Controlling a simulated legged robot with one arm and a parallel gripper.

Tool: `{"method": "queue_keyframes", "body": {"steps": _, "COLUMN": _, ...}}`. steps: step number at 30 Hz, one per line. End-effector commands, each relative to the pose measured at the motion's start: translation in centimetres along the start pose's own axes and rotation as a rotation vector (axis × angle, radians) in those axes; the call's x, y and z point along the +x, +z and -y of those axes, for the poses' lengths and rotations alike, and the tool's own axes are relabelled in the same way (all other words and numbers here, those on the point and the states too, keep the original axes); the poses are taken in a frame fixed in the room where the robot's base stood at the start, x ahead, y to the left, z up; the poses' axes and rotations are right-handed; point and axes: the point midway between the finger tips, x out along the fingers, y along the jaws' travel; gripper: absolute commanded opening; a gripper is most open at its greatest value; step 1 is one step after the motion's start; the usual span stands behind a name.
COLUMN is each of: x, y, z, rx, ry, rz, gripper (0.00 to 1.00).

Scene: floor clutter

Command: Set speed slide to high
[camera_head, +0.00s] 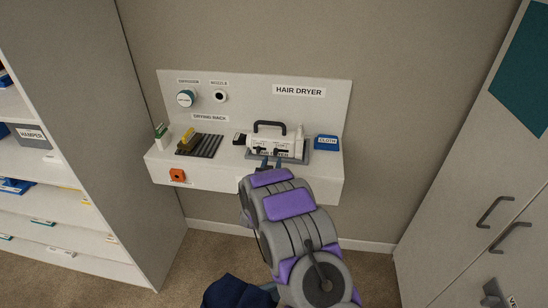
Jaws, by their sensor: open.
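The white hair dryer (282,144) with a dark handle sits on the wall shelf under the HAIR DRYER label. Two small dark controls (279,151) show on its front face; which one is the speed slide, and its setting, are too small to tell. My gripper (270,164) is at the front of the dryer, just below these controls. Its two fingers are apart and I see nothing held between them. My arm comes up from the bottom of the picture and hides part of the shelf's front. I cannot tell whether the fingers touch the dryer.
The shelf (215,180) also holds a dark drying rack (203,145) at left and a blue cloth box (327,143) at right. Shelving stands left and a cabinet (470,200) right. Dark blue fabric (235,292) lies low in front.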

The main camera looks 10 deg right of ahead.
Motion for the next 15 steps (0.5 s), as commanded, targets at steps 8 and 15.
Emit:
{"method": "queue_keyframes", "body": {"steps": 8, "x": 3.7, "y": 0.3, "z": 0.0, "rx": 0.000, "ry": 0.001, "rz": 0.002, "gripper": 0.43}}
{"method": "queue_keyframes", "body": {"steps": 15, "x": 5.1, "y": 0.1, "z": 0.0, "rx": -0.001, "ry": 0.000, "rz": 0.002, "gripper": 0.43}}
